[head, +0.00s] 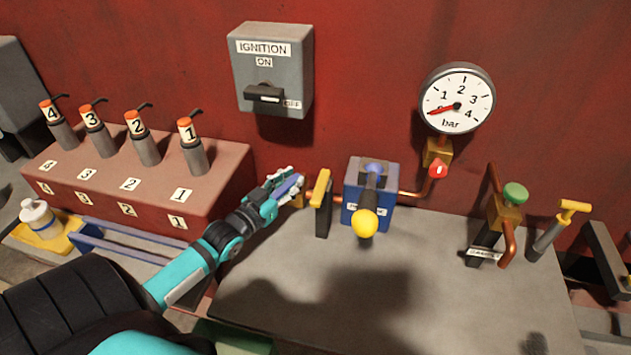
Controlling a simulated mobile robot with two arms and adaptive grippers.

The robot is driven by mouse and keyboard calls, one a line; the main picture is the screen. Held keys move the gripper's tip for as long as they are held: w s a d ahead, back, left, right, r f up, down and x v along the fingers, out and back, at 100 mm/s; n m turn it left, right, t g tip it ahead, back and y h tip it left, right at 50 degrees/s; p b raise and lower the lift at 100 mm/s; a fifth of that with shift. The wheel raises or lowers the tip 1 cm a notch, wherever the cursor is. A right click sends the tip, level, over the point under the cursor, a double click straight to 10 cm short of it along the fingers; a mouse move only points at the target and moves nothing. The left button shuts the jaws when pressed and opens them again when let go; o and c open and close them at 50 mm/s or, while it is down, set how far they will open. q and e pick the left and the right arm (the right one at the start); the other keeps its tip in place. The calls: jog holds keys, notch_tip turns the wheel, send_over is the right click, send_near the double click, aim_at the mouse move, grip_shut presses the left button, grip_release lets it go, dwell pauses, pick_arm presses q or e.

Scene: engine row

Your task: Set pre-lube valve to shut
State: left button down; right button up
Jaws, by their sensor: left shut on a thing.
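My left gripper (288,181) is at the left end of the copper pipe, to the left of the blue pump box. It is shut on a slim blue lever (292,187), which appears to be the pre-lube valve's handle. A small brass body (300,199) shows just beside it, partly hidden by the fingers. The exact angle of the lever is hard to tell. The blue pump box (388,190) has a black lever with a yellow ball knob (364,222) and a label too small to read fully. My right gripper is not in view.
The grey bench front (440,310) is clear.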

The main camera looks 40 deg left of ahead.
pick_arm(q)
jog(key=shift+f, duration=0.25)
jog(key=c, duration=1.2)
grip_release()
jog(key=shift+s+r, duration=0.1)
jog(key=shift+r, duration=0.05)
jog(key=s, duration=1.2)
jog(key=shift+a, duration=0.25)
